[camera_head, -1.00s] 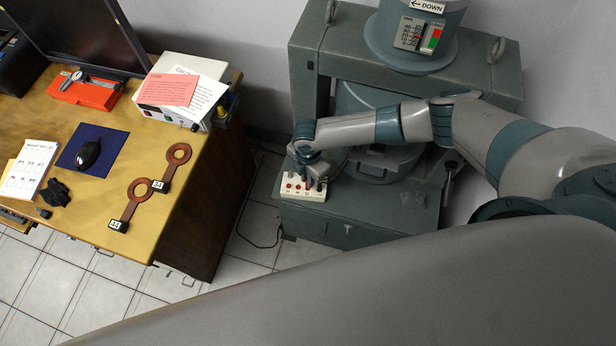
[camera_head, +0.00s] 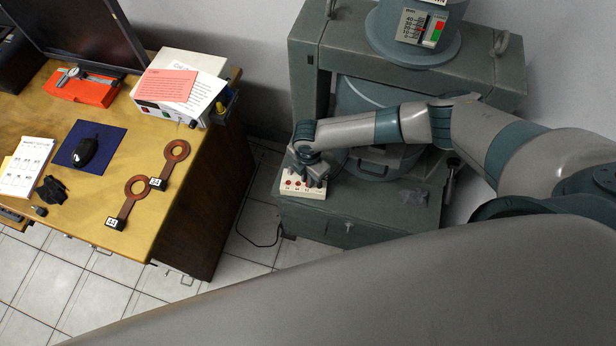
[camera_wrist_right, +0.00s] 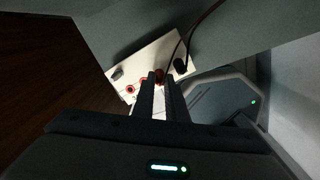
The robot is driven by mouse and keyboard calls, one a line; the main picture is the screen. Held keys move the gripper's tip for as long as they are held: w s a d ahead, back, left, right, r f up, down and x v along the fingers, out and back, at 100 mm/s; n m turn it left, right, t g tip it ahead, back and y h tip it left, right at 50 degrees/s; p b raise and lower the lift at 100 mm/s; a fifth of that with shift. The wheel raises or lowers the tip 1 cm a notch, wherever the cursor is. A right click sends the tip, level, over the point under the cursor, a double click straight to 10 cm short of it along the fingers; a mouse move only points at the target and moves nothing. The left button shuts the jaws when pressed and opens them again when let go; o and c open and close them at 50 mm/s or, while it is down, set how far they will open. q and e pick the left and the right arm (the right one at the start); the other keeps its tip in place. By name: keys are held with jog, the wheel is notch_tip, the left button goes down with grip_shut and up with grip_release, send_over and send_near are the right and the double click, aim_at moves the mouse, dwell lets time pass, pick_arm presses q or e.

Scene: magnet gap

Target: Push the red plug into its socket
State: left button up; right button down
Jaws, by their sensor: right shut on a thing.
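The white socket panel (camera_head: 303,190) sits on the grey-green magnet base in the head view. It has red-ringed sockets and also shows in the right wrist view (camera_wrist_right: 122,75). My right gripper (camera_head: 314,177) points down at the panel's right part. In the wrist view its fingers (camera_wrist_right: 161,78) are close together around the red plug (camera_wrist_right: 160,74), of which only a little red shows at the tips. The fingers hide the socket below, so I cannot tell how deep the plug sits. My left gripper is not in view.
Dark and red leads (camera_wrist_right: 188,38) run over the panel, one to a black plug (camera_wrist_right: 181,65). The grey magnet frame (camera_head: 410,72) stands behind my right arm. A wooden desk (camera_head: 80,215) with a mouse and copper-coloured ring paddles (camera_head: 137,187) is at the left.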

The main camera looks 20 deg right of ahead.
jog(key=c, duration=1.7)
grip_release()
jog(key=shift+r, duration=0.15)
notch_tip(320, 180, up, 17)
jog(key=b, duration=0.3)
jog(key=shift+r, duration=0.1)
